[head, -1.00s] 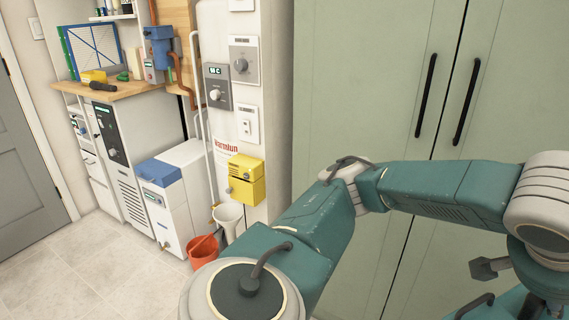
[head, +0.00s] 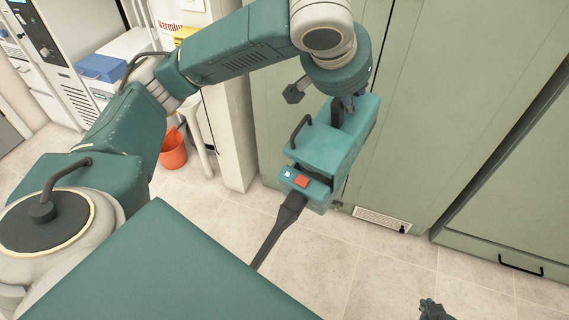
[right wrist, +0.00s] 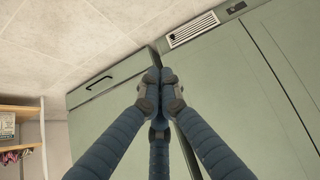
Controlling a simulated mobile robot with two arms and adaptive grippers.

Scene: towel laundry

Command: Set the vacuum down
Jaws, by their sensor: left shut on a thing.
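The vacuum (head: 325,150) is a teal box with a dark handle loop, a red button and a long dark nozzle slanting down to the left. It hangs from my left gripper (head: 347,103), which is shut on its top, in front of the green cabinets. The nozzle's lower end is hidden behind a teal panel of my body. Whether the vacuum touches the floor (head: 330,262) is hard to tell; it looks raised. My right gripper (head: 432,309) shows at the bottom edge of the head view. In the right wrist view its fingertips (right wrist: 160,88) meet, with nothing visible between them.
Green cabinets (head: 420,130) with a floor-level vent (head: 382,219) and a low drawer handle (head: 521,266) stand behind and right. An orange bucket (head: 173,150) stands at left near white appliances. The tiled floor before the cabinets looks clear. Shelves (right wrist: 18,125) show in the right wrist view.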

